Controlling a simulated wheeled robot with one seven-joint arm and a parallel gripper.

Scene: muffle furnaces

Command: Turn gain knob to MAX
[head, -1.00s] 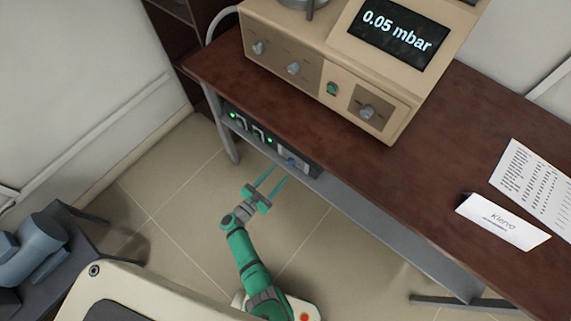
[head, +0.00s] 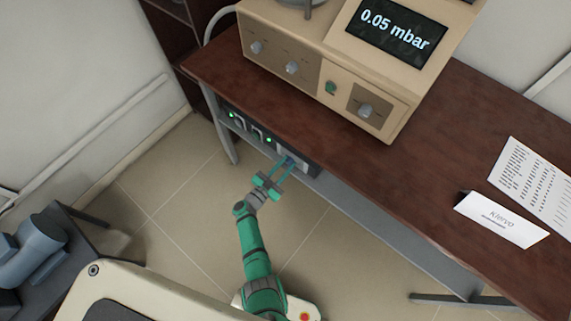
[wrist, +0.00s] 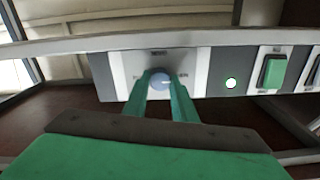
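A round blue-grey knob (wrist: 159,81) sits on a pale plate of the panel under the table. It has a pale mark on its face, pointing to the right in the wrist view. The lettering around it is too small or covered to read. My gripper (wrist: 160,84) has its two green fingers on either side of this knob, their tips against its sides with no clear gap. In the head view my gripper (head: 286,164) reaches to the right end of the low panel (head: 312,166), and its fingertips partly cover the knob.
Beside the plate are a lit round lamp (wrist: 231,83) and a green rocker switch (wrist: 273,72). The brown table (head: 330,140) overhangs the panel. On it stands a beige unit (head: 300,32) with knobs and a display reading 0.05 mbar, and a folded name card (head: 500,222).

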